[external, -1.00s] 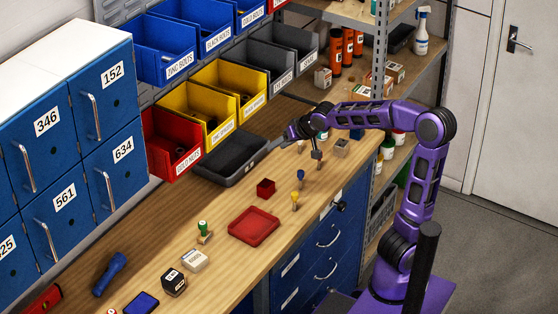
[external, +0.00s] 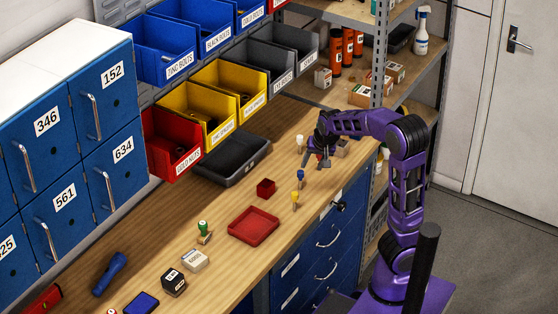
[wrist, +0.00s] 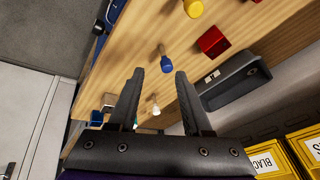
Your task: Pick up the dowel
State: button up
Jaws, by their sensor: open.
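Small upright pegs stand on the workbench; I cannot tell for sure which is the dowel. One with a blue head (wrist: 166,64) appears in the wrist view, just beyond and between the fingertips. A yellow-headed one (external: 295,198) stands nearer the red tray and shows at the top of the wrist view (wrist: 193,8). A pale one (external: 300,142) stands farther back; in the wrist view it (wrist: 155,109) shows between the fingers, lower down. My gripper (external: 317,166) points down over the bench, open and empty, its two dark fingers (wrist: 156,75) apart.
A red box (external: 266,188) and red tray (external: 254,225) lie on the bench, with a dark grey bin (external: 232,160) behind. Stamps, small boxes and a blue flashlight (external: 109,274) lie toward the left front. Shelving stands at the right. Bare wood lies between the pegs.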

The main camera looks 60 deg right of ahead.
jog(key=s+a+f+m+y, duration=0.6)
jog(key=s+f+m+y, duration=0.25)
jog(key=s+m, duration=0.3)
jog(key=w+d+r+m+t, duration=0.25)
jog(key=d+m+t, duration=0.25)
jog(key=m+t, duration=0.35)
send_over(285, 210)
jog(key=s+d, duration=0.2)
jog(key=s, duration=0.2)
jog(key=f, duration=0.2)
jog(key=f+h, duration=0.1)
jog(key=f, duration=0.1)
jog(key=shift+s+d, duration=0.1)
jog(key=shift+d, duration=0.1)
jog(key=x, duration=0.5)
jog(key=shift+s+a, duration=0.1)
jog(key=shift+a, duration=0.2)
